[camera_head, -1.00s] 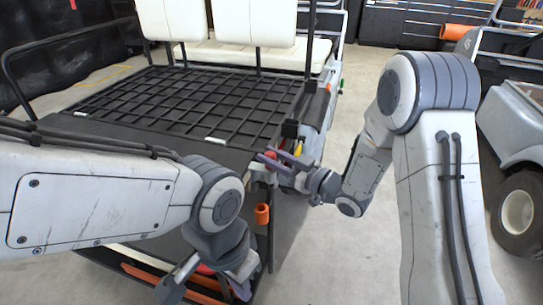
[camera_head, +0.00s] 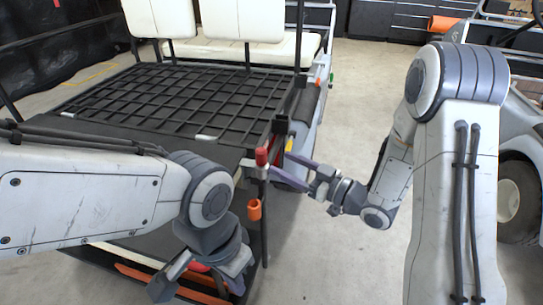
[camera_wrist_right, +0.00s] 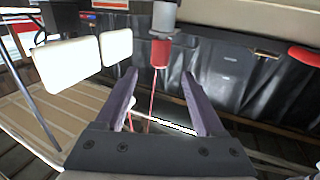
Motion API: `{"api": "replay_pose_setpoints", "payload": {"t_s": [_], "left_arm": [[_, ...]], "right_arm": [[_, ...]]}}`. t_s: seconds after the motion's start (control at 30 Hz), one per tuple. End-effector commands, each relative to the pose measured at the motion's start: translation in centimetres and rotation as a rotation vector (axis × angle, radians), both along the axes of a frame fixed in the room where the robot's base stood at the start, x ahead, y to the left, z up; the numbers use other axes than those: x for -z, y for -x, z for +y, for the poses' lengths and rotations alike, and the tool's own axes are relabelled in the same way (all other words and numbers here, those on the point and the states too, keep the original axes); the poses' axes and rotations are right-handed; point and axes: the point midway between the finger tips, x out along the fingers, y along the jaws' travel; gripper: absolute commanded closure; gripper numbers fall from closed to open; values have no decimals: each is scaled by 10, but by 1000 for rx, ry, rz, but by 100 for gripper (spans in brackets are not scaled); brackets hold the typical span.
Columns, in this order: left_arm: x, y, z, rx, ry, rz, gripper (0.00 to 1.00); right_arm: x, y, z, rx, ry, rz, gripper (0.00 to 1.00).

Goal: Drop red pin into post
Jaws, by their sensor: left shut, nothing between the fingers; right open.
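The red pin (camera_head: 262,157) stands upright at the top of the grey post (camera_head: 262,172) at the cart's near right corner. Only its red head shows; its shaft is hidden. In the right wrist view, the red head (camera_wrist_right: 160,53) meets a grey cylinder (camera_wrist_right: 164,17), beyond the fingertips. My right gripper (camera_head: 291,171) is open and empty, just right of the post, its fingers pointing left towards it. My left gripper (camera_head: 205,276) is low at the cart's front edge, shut and empty, away from the pin.
The black grid deck (camera_head: 185,98) and cream seats (camera_head: 245,55) lie behind the post. An orange ring (camera_head: 254,210) sits below it, and a yellow part (camera_head: 289,144) is close to its right. Open floor (camera_head: 350,115) lies right of the cart.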

Motion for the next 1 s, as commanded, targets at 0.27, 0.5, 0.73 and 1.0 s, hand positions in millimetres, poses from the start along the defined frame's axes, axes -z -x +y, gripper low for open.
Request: {"api": "replay_pose_setpoints", "payload": {"t_s": [0.27,0.5,0.73,1.0], "left_arm": [[-2,0,0,0,0,0,100],[-2,0,0,0,0,0,100],[-2,0,0,0,0,0,100],[-2,0,0,0,0,0,100]], "right_arm": [[0,16,-20,1,0,0,29],[0,17,-21,0,0,0,29],[0,16,-20,0,4,0,29],[21,1,2,51,278,84,29]]}}
